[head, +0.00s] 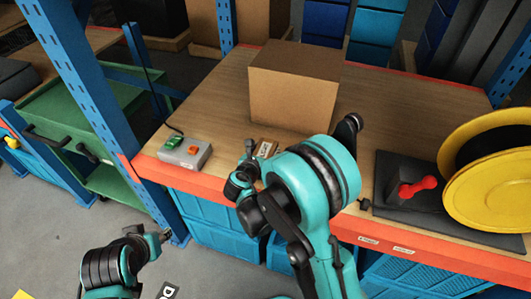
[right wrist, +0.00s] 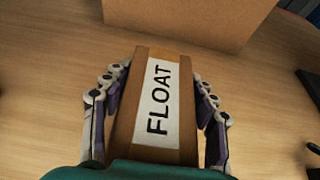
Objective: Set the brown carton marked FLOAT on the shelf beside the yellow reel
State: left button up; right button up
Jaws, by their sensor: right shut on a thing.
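The brown carton marked FLOAT (right wrist: 158,100) is between the fingers of my right gripper (right wrist: 158,108), which is shut on it; its white label faces the wrist camera. In the head view only a small part of the carton (head: 266,148) shows past my right gripper (head: 258,162), over the shelf's wooden board (head: 215,115). I cannot tell whether it touches the board. The yellow reel (head: 462,188) stands at the shelf's right end, well to the right of the carton. My left gripper (head: 150,238) is low at the left, away from the shelf; its fingers are unclear.
A large plain brown box (head: 293,95) stands just behind the carton. A grey switch box (head: 185,152) with green and orange buttons is to the left. A dark plate with a red-handled lever (head: 418,187) lies before the reel. A blue upright (head: 88,85) bounds the left side.

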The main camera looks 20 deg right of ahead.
jog(key=shift+r, duration=0.1)
jog(key=o, duration=1.4)
